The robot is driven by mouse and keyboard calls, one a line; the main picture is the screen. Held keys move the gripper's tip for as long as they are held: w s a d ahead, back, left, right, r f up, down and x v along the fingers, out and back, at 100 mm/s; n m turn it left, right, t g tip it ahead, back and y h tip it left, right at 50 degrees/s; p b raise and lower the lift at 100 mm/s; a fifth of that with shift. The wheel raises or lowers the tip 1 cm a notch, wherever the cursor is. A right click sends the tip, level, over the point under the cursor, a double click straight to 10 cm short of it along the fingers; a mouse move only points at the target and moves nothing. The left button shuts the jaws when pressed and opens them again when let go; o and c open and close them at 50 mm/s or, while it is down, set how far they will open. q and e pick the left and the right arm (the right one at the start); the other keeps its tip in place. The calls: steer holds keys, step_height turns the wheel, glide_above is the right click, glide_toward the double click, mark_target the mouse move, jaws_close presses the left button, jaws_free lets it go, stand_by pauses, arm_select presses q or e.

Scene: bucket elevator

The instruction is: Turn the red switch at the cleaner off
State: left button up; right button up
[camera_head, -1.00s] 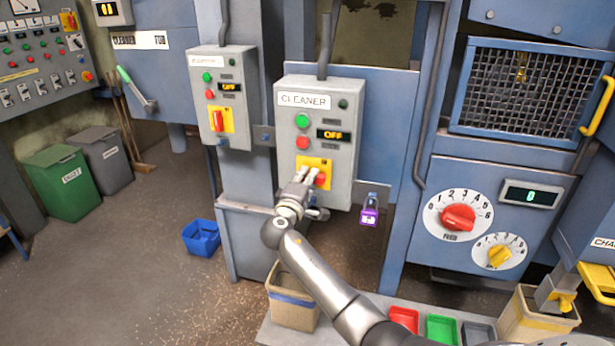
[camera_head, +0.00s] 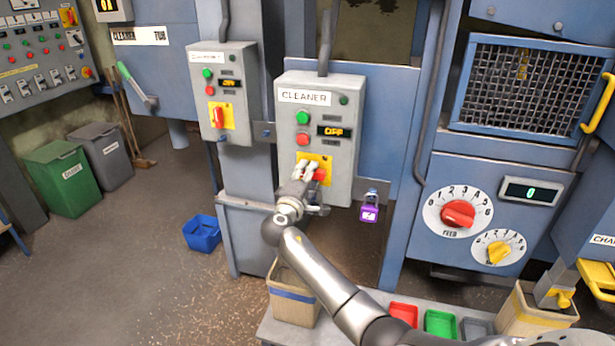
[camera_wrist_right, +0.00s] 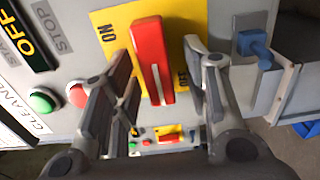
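The red switch (camera_head: 320,175) sits on a yellow plate (camera_head: 314,159) low on the grey cleaner box (camera_head: 343,110). The box's small display (camera_head: 333,132) reads OFF. My right gripper (camera_head: 308,171) is at the switch and partly covers it in the head view. In the right wrist view its fingers (camera_wrist_right: 160,75) are open, one on each side of the red handle (camera_wrist_right: 152,60), with a small gap visible on each side. The handle lies crosswise between the ON and OFF marks on the plate. My left gripper is not in view.
A similar box (camera_head: 222,95) with its own red switch stands to the left. A purple-tagged padlock (camera_head: 369,213) hangs right of the cleaner box. A blue mesh-fronted machine (camera_head: 480,210) with dials is further right. Bins and trays stand below.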

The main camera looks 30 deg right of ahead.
steer(key=shift+s, duration=0.1)
steer(key=v, duration=1.2)
